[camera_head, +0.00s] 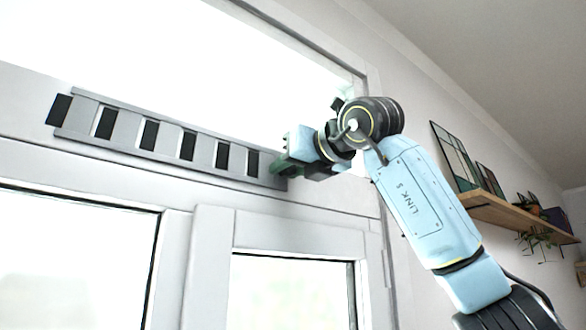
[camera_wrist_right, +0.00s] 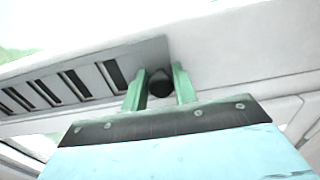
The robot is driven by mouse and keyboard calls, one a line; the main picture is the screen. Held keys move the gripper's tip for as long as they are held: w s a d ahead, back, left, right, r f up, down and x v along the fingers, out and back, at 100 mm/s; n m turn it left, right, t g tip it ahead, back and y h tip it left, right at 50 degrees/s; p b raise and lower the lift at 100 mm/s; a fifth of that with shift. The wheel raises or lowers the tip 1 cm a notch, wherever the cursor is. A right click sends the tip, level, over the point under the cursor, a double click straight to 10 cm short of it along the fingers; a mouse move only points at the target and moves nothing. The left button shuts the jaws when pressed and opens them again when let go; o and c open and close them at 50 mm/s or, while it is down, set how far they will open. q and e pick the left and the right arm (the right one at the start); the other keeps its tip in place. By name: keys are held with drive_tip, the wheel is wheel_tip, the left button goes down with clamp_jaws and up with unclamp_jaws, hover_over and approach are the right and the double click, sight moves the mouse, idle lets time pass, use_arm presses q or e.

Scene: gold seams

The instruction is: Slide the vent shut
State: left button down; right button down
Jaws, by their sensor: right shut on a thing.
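The vent (camera_head: 170,143) is a long grey slatted strip on the window frame above the panes. Several dark slots show along it, so it stands at least partly open. In the right wrist view the vent (camera_wrist_right: 95,70) runs off to the left, with a dark round knob (camera_wrist_right: 159,83) at its right end. My right gripper (camera_head: 283,170) is at the vent's right end. In the right wrist view its green fingers (camera_wrist_right: 159,90) are on both sides of the knob, shut on it. In the head view the gripper hides the knob. My left gripper is not in view.
The white window frame (camera_head: 275,235) surrounds glass panes below and above the vent. A wooden shelf (camera_head: 505,212) with a plant and framed pictures is on the wall at the right, behind my right arm. The frame left of the gripper is clear of loose objects.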

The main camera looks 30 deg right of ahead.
sight(266, 169)
drive_tip(key=a, duration=0.3)
drive_tip(key=shift+s, duration=0.15)
drive_tip(key=shift+d, duration=0.15)
drive_tip(key=c, duration=1.4)
unclamp_jaws()
drive_tip(key=shift+o, duration=0.8)
drive_tip(key=shift+a, duration=0.2)
drive_tip(key=shift+d, duration=0.15)
